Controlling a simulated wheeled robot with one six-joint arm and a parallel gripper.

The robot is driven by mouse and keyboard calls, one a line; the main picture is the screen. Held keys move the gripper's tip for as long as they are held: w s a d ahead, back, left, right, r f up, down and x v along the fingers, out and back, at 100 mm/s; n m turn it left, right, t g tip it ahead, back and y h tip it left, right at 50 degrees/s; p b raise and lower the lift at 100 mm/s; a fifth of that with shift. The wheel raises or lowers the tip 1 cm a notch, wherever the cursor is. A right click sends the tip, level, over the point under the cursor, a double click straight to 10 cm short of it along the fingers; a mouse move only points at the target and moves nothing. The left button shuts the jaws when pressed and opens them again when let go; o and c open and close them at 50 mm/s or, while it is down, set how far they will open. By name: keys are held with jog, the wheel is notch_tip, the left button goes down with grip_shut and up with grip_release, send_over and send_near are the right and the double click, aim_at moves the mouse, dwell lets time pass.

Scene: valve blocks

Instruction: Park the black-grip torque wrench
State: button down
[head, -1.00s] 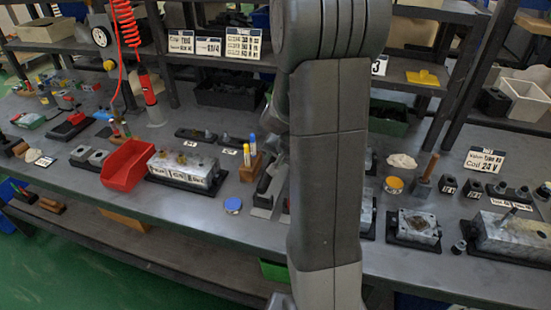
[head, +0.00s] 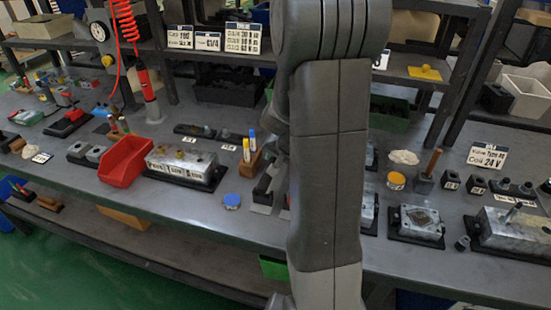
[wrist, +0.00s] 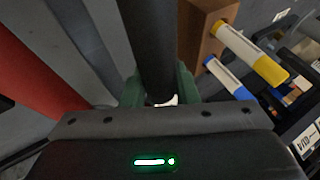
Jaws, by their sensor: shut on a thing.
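In the wrist view, my gripper (wrist: 158,92) has its green fingers closed on a thick black cylindrical grip (wrist: 148,35), which fits the black-grip torque wrench. The grip runs away from the fingers toward the top edge, and its far end is out of view. A red cylindrical part (wrist: 32,75) lies to the left, apart from my fingers. Grey flat strips (wrist: 82,35) show between the red part and the black grip. In the head view, my arm covers the middle and hides my gripper. Whether the wrench touches a holder cannot be seen.
A wooden marker block (wrist: 205,30) stands close to the right of the held grip; it shows in the head view (head: 252,163). A red bin (head: 123,163), a valve block (head: 180,166) and a blue-lidded tin (head: 231,201) are on the bench left of my arm.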

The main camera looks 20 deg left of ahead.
jog(key=shift+f+b, duration=0.9)
jog(key=shift+f, duration=0.05)
jog(key=c, duration=1.2)
grip_release()
jog(key=shift+o, duration=0.7)
jog(key=shift+s, duration=0.1)
jog(key=p+v, duration=0.1)
jog(key=v, duration=1.3)
jog(key=shift+p, duration=0.35)
jog(key=shift+a+f, duration=0.1)
jog(key=b+x, duration=0.1)
jog(key=x, duration=1.2)
jog(key=shift+w+f+b, duration=0.25)
jog(key=shift+f+b, duration=0.05)
jog(key=shift+b, duration=0.05)
jog(key=shift+r, duration=0.1)
